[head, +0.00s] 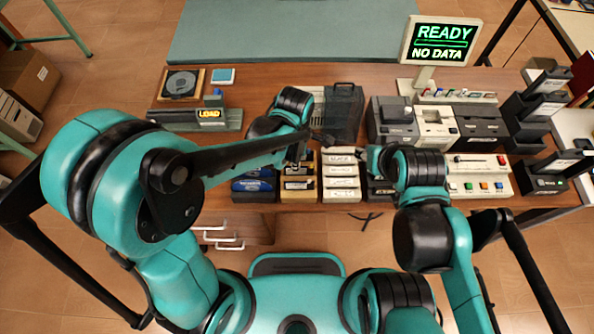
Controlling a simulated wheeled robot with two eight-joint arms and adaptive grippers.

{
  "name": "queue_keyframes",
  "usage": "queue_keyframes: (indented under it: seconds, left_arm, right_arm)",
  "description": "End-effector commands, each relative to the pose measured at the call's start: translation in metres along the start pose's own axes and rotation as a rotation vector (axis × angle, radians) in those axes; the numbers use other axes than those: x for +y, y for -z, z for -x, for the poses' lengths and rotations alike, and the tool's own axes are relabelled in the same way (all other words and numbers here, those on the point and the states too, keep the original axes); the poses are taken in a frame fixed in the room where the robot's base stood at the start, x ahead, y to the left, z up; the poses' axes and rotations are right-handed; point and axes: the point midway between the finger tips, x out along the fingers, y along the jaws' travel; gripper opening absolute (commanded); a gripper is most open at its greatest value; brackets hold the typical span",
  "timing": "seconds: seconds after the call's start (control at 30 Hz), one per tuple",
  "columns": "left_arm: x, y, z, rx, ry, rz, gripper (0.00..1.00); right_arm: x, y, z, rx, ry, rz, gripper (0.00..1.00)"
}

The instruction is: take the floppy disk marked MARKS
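Several flat floppy disks or cartridges with small labels stand in rows at the table's front edge: a blue-labelled group (254,186), a tan-labelled group (298,184), a white-labelled group (341,182) and a dark group (380,190) partly behind my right arm. The label words are too small to read, so I cannot tell which is marked MARKS. My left gripper (322,138) is above and behind the tan and white groups, largely hidden by its own arm. My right gripper (373,156) is over the dark group. Neither gripper's opening can be made out.
A dark case (343,112) stands behind the disks. A drive unit marked LOAD (208,114) is at left. A monitor (440,42) reads READY, NO DATA. Grey devices (437,126), a button panel (480,178) and dark bins (530,118) fill the right. Bare tabletop shows at left-middle.

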Motion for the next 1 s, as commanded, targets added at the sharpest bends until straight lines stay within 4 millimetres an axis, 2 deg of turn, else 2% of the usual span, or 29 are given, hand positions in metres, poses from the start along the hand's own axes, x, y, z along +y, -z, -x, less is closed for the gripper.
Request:
queue_keyframes:
  seconds: [0.1, 0.3, 0.57, 0.6, 0.63, 1.0]
  left_arm:
    - [0.002, -0.004, -0.022, 0.0, -0.001, -0.001, 0.14]
    - [0.003, -0.004, -0.044, 0.0, -0.001, 0.0, 0.14]
    - [0.003, -0.004, -0.045, 0.0, -0.001, -0.001, 0.14]
    - [0.003, -0.004, -0.045, 0.0, -0.001, -0.001, 0.03]
    - [0.003, -0.004, -0.045, 0.0, -0.001, -0.001, 0.0]
    - [0.003, -0.004, -0.045, 0.0, -0.001, -0.001, 0.0]
  right_arm:
    - [0.0, -0.006, -0.009, 0.0, 0.0, 0.0, 0.4]
    - [0.0, -0.011, -0.015, 0.0, 0.0, 0.0, 0.4]
    - [0.0, -0.01, -0.015, 0.0, 0.0, 0.0, 0.4]
    - [0.0, -0.01, -0.015, 0.0, 0.0, 0.0, 0.4]
    - [0.0, -0.01, -0.015, 0.0, 0.0, 0.0, 0.4]
    - [0.0, -0.01, -0.015, 0.0, 0.0, 0.0, 0.4]
